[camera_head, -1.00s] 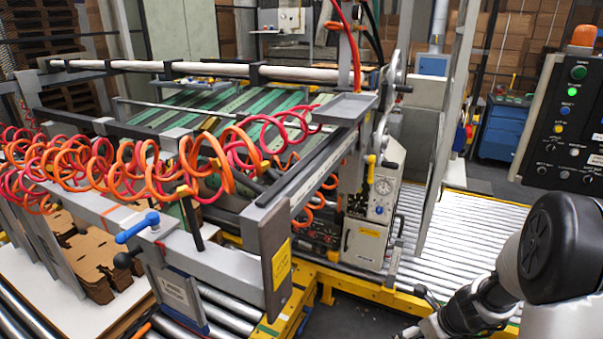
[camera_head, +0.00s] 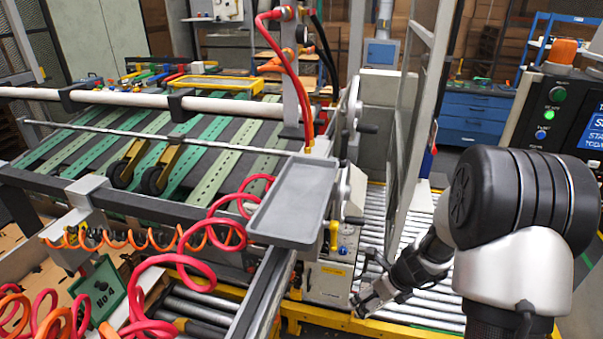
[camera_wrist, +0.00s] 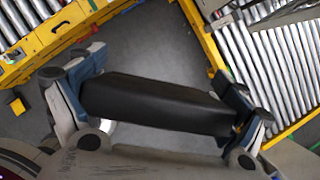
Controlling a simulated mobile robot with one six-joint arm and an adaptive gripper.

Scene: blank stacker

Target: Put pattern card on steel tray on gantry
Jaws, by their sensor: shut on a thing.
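The steel tray (camera_head: 293,203) is a shallow grey rectangle at the gantry's near right corner in the head view. It looks empty. My gripper (camera_head: 372,298) is low and to the right of the tray, apart from it. In the wrist view my gripper (camera_wrist: 160,102) is shut on a long, dark, flat-faced object (camera_wrist: 155,103) that spans between its fingers. I cannot tell from its look whether this is the pattern card. A green plate marked "NO 4" (camera_head: 99,291) stands at the lower left of the head view.
Red and orange coiled hoses (camera_head: 190,265) hang in front of the gantry, and a red hose (camera_head: 285,70) rises behind the tray. A clear upright panel (camera_head: 415,120) stands right of the tray. Roller conveyors (camera_head: 425,300) and yellow rails lie below. A control box (camera_head: 560,110) is at right.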

